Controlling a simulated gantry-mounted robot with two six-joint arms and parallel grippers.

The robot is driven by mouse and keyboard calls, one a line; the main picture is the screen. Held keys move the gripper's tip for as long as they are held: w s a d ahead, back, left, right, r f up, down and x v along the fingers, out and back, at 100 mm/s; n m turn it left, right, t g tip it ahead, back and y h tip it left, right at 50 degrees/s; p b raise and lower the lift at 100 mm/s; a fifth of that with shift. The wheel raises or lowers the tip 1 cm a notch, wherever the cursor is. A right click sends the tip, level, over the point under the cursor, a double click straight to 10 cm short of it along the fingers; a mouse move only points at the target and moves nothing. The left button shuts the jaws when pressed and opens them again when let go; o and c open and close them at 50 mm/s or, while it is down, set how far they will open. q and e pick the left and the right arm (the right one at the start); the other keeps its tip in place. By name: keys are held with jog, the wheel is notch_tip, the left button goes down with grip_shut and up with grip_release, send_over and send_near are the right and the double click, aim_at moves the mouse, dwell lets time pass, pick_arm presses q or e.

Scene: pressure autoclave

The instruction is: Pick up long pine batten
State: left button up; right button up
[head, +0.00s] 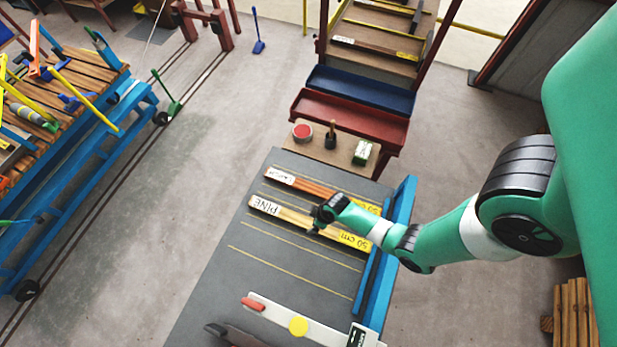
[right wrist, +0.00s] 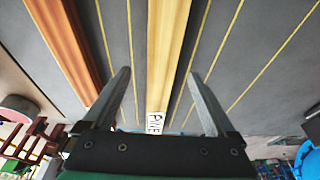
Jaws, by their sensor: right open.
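The long pine batten (head: 290,216) lies on the dark grey table, with a white "PINE" label at its left end and a yellow "50 cm" label at its right end. My right gripper (head: 317,223) is over the middle of the batten and hides part of it. In the right wrist view the gripper (right wrist: 159,75) is open, with its two fingers on either side of the pale batten (right wrist: 167,50) as seen from above. The fingers look apart from the wood; their height over it is hard to tell. My left gripper does not show.
A reddish batten (head: 307,185) lies parallel behind it, also left of the fingers in the wrist view (right wrist: 66,40). A blue rail (head: 388,265) edges the table's right side. A white level-like tool (head: 310,322) lies at the front. Yellow lines mark bare table between.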

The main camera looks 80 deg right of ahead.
aim_at(309, 223)
jog(key=b+x, duration=0.5)
jog(key=shift+w+a, duration=0.15)
jog(key=shift+w, duration=0.1)
jog(key=shift+r, duration=0.1)
jog(key=shift+c, duration=0.2)
jog(key=shift+w, duration=0.1)
grip_shut()
